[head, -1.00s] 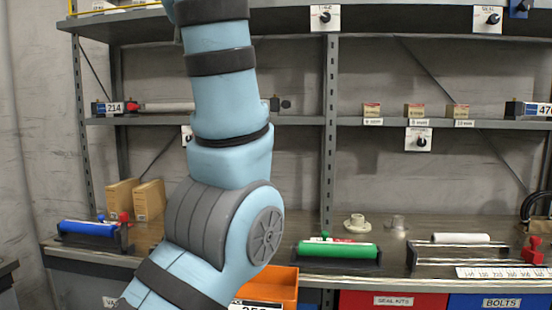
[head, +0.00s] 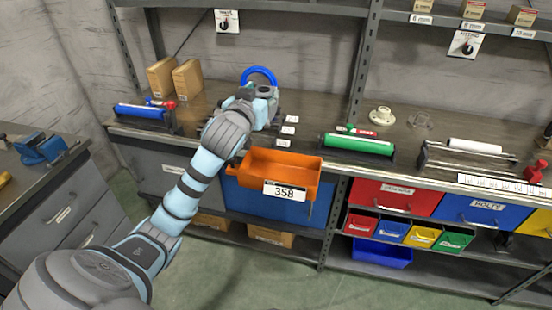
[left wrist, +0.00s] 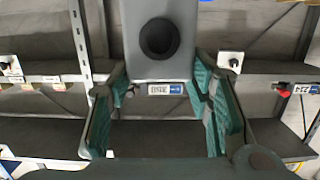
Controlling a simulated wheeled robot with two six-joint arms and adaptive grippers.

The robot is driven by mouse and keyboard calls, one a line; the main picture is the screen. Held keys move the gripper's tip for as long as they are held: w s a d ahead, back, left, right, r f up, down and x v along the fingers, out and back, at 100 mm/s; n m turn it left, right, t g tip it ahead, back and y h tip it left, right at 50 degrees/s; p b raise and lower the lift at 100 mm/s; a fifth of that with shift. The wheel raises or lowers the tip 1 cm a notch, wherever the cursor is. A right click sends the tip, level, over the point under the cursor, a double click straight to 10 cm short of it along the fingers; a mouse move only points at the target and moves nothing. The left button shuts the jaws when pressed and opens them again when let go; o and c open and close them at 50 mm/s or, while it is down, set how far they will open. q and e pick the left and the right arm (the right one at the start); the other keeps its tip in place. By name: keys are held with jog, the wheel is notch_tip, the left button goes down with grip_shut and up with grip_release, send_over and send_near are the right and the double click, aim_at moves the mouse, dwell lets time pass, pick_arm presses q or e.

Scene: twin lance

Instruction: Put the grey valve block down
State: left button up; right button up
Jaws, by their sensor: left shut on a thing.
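The grey valve block (head: 265,91), with a blue ring-shaped handwheel (head: 260,75) on it, is at the far end of my left arm, over the workbench. My left gripper (head: 262,104) is shut on it; the gripper's own links partly hide the block. In the left wrist view, the block (left wrist: 135,65) shows as a grey face with a round black hole, between the two teal-padded fingers of the gripper (left wrist: 160,88). I cannot tell whether its underside touches the bench. My right gripper is not in view.
The workbench (head: 225,92) has white labels (head: 290,119) right of the block. Two cardboard boxes (head: 187,80) and a blue roller (head: 140,111) stand left; a green roller (head: 358,144) stands right. An orange bin (head: 290,165) marked 358 juts out below.

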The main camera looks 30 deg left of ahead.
pick_arm(q)
notch_tip(320, 180, down, 20)
jog(key=b, duration=0.5)
jog(key=shift+w+r, duration=0.1)
jog(key=shift+f+b, duration=0.35)
jog(key=shift+f, duration=0.25)
jog(key=o, duration=1.3)
jog(key=shift+o, duration=0.2)
jog(key=shift+d, duration=0.1)
jog(key=shift+r, duration=0.1)
